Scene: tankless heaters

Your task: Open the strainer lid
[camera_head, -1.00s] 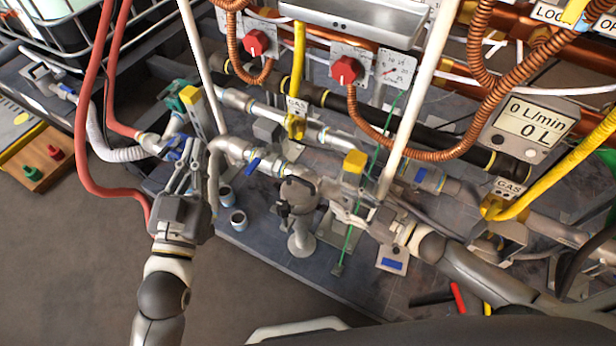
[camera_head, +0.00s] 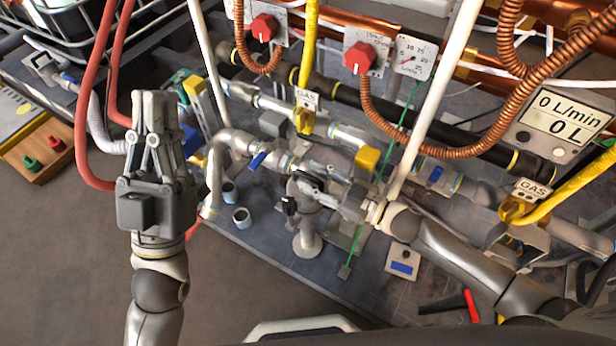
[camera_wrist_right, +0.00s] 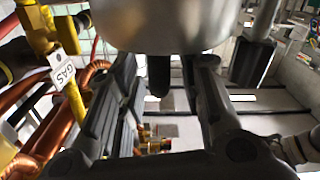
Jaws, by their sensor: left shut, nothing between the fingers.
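The grey strainer (camera_head: 307,228) stands upright on the rig, with a dark clamp or knob (camera_head: 289,205) at its side. Its top is partly hidden by my right gripper (camera_head: 312,188), which comes in from the right. In the right wrist view a rounded metal body (camera_wrist_right: 165,25) fills the top, and a short dark peg (camera_wrist_right: 159,75) hangs below it. The fingers of my right gripper stand apart at either side of the peg; I cannot tell whether they touch it. My left gripper (camera_head: 154,98) is shut and empty, pointing up, left of the strainer.
Pipes with blue-handled valves (camera_head: 257,160) run behind the strainer. A yellow gas pipe (camera_head: 307,60) and a white pole (camera_head: 440,95) stand close by. Two small cups (camera_head: 241,217) stand at the base's left edge. Red hoses (camera_head: 88,90) hang left of my left gripper. The floor at lower left is clear.

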